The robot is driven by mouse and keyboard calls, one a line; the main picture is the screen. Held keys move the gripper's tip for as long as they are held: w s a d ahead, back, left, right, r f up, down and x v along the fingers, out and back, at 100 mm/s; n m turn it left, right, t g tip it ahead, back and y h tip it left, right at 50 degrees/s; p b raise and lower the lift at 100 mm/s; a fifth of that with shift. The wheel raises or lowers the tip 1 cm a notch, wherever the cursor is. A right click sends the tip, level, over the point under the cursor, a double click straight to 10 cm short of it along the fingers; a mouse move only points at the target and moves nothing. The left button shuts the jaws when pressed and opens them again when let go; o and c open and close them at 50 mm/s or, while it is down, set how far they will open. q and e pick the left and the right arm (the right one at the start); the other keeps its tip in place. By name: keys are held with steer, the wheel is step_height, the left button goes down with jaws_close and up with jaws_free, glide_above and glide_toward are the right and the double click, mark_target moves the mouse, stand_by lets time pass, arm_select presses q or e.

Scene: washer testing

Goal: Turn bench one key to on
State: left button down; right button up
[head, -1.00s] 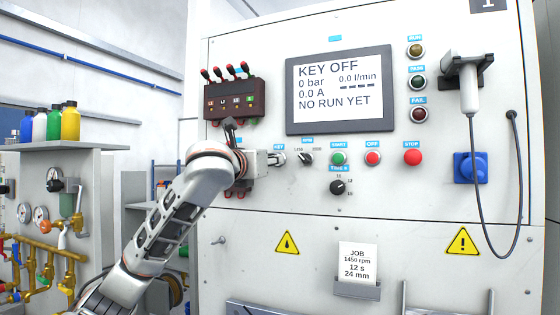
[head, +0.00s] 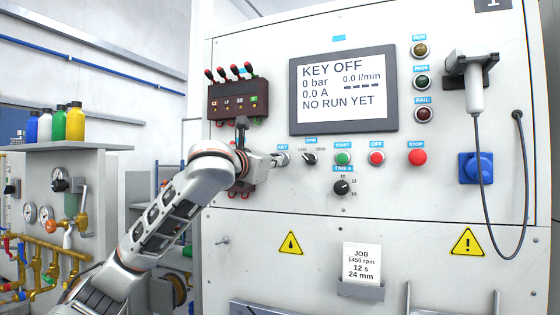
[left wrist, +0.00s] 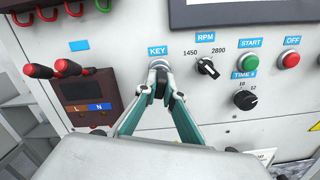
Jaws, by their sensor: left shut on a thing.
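The bench panel (head: 260,190) carries a key switch (left wrist: 158,66) under a blue KEY label (left wrist: 158,50). My left gripper (left wrist: 162,90) is shut at the key switch, its fingertips meeting on the key, which they mostly hide. In the head view my left gripper (head: 276,160) reaches the panel just below the KEY label. The screen (head: 343,88) reads KEY OFF, 0 bar, 0.0 l/min, 0.0 A and NO RUN YET. My right gripper does not show.
Right of the key are the RPM knob (left wrist: 207,67), the green START button (left wrist: 248,60), the red OFF button (left wrist: 291,58) and the TIME knob (left wrist: 245,99). A dark terminal block with red levers (head: 234,98) sits above left. A blue socket (head: 475,168) is at right.

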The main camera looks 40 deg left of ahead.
arm_select(q)
steer(key=shift+m, duration=0.3)
steer(key=shift+a+m, duration=0.1)
steer(key=shift+m, duration=1.6)
steer(key=m, duration=0.3)
steer(key=shift+m+h, duration=0.3)
steer(key=shift+m, duration=0.1)
